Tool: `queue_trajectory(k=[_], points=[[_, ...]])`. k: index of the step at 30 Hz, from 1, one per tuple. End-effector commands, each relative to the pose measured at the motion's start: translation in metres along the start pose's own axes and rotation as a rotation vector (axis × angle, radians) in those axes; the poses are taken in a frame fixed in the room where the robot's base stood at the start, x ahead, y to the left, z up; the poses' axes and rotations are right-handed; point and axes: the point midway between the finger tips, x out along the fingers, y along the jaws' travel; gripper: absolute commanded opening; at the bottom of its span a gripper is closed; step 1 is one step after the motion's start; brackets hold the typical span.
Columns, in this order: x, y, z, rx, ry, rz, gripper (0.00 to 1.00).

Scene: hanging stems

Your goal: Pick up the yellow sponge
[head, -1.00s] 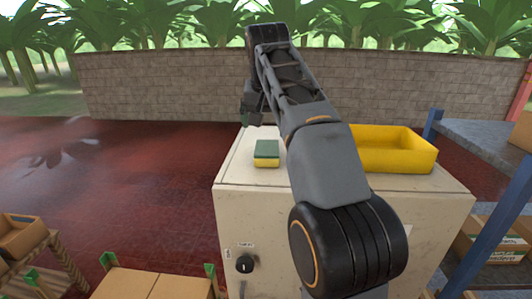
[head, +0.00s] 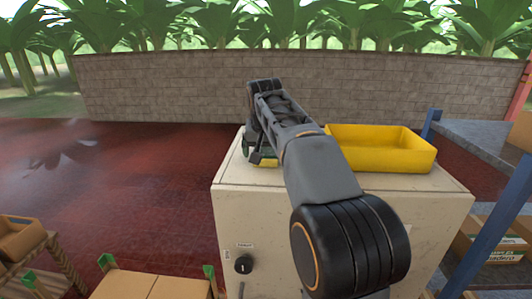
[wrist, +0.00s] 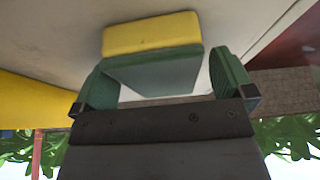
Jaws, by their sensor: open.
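The sponge (wrist: 150,35) has a yellow body and a green top layer, and lies on the cream cabinet top (head: 360,186). My gripper is open, and the fingers do not appear to touch the sponge. In the head view my gripper (head: 260,156) is low over the cabinet's left part and hides most of the sponge; a small yellow bit shows below it.
A yellow tray (head: 382,158) stands on the cabinet to the right of my arm. A grey shelf with a blue post (head: 490,225) is further right. Cardboard boxes (head: 150,284) are at the front left. A brick wall (head: 180,90) runs behind.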

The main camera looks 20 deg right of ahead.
Motion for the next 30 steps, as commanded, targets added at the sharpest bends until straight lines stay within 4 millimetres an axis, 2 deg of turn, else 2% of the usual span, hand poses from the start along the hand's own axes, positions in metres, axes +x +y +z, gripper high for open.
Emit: queue_trajectory(k=[8,24,30], points=[[0.0027,0.0002,0.0002,0.000,0.000,0.000,1.00],[0.0023,0.0002,0.0001,0.000,0.000,0.000,0.49],[0.0021,0.0002,0.0000,0.000,0.000,0.000,0.49]])
